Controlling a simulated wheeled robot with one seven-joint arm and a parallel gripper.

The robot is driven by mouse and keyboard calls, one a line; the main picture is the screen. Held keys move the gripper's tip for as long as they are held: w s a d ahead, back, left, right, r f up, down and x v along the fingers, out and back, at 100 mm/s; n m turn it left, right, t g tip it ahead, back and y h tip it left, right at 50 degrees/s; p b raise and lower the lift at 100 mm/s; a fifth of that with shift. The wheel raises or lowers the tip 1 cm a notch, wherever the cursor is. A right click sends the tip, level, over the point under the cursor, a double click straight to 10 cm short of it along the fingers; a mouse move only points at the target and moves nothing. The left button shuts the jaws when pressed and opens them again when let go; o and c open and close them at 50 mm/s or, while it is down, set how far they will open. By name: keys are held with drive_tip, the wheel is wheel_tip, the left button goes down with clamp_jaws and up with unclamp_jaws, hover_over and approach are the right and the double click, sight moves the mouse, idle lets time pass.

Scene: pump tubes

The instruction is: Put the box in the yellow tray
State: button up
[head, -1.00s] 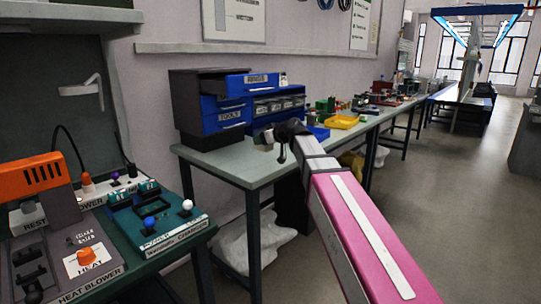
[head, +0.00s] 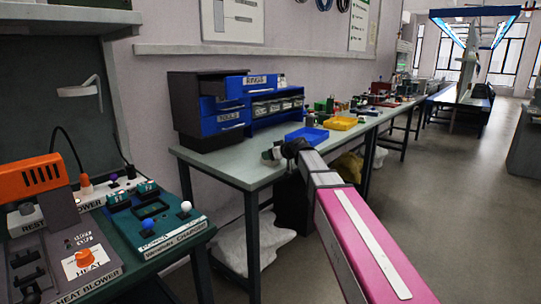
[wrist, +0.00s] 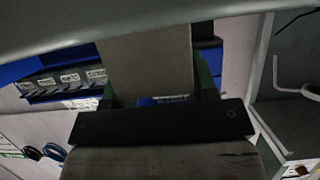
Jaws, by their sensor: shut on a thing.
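My gripper (head: 274,154) is over the front edge of the grey-green workbench, left of the trays. In the wrist view its greenish fingers sit on both sides of a plain grey-beige box (wrist: 150,62), and it is shut on this box. The box is only a small pale patch at the gripper in the head view. The yellow tray (head: 341,124) lies on the bench, right of and farther back than my gripper. The tray looks empty at this size. The box is apart from the tray.
A blue tray (head: 306,136) lies between my gripper and the yellow tray. A blue-and-black drawer cabinet (head: 222,118) stands on the bench behind. Small items crowd the bench beyond the yellow tray. A heat blower station (head: 60,225) is at the near left. The bench's front left is clear.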

drive_tip(key=o, duration=0.9)
drive_tip(key=shift+f, duration=0.1)
